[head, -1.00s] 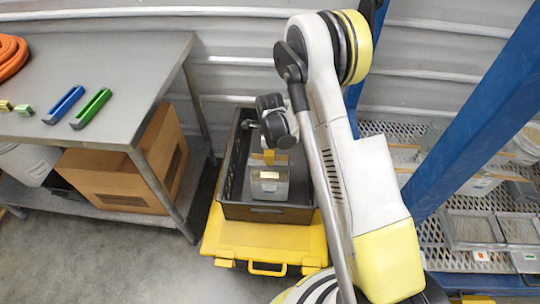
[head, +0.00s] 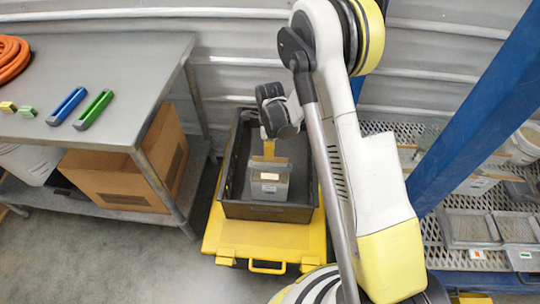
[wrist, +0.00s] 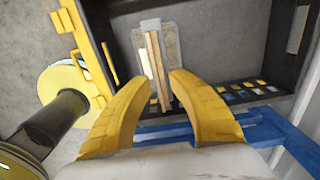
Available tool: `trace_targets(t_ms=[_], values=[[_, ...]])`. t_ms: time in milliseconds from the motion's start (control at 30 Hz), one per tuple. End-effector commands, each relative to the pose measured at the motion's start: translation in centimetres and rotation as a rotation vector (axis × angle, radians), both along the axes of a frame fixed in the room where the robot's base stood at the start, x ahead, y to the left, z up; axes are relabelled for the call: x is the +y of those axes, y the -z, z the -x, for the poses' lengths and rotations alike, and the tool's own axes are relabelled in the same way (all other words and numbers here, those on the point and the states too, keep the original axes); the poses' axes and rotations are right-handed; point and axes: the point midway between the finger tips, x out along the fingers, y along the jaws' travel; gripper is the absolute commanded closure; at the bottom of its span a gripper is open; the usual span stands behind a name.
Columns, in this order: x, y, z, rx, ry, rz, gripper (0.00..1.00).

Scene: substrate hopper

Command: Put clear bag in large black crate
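The clear bag (head: 268,182) looks grey, with a pale label, and is upright inside the large black crate (head: 267,213), near its front wall. In the wrist view the bag (wrist: 174,45) shows from above as a see-through outline with a tan strip along its top. My gripper (head: 268,150) is just above the bag. In the wrist view its yellow fingers (wrist: 158,78) are spread apart, with the bag's top beyond and between the tips, and no finger visibly presses on it. The bag's base is hard to make out.
The crate sits on a yellow case (head: 225,236). A grey table (head: 120,60) with blue and green tools stands left, a cardboard box (head: 125,180) on its lower shelf. A blue-post rack (head: 485,110) with trays stands right. Bare floor lies at front left.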

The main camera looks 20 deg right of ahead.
Motion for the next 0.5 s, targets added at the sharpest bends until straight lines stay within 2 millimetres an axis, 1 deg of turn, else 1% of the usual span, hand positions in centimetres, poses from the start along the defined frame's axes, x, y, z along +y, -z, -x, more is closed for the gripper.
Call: trace_targets(t_ms=[33,100,200,367,433,500], values=[[0.0,-1.7,0.1,0.0,0.0,0.0,0.77],[0.0,-3.1,0.1,0.0,0.0,0.0,0.77],[0.0,-4.8,0.1,0.0,0.0,0.0,0.77],[0.0,-6.4,0.1,-0.001,-0.004,0.0,0.77],[0.0,-7.3,0.2,-0.007,-0.026,0.0,0.77],[0.0,-8.9,0.4,-0.025,-0.078,0.001,0.77]])
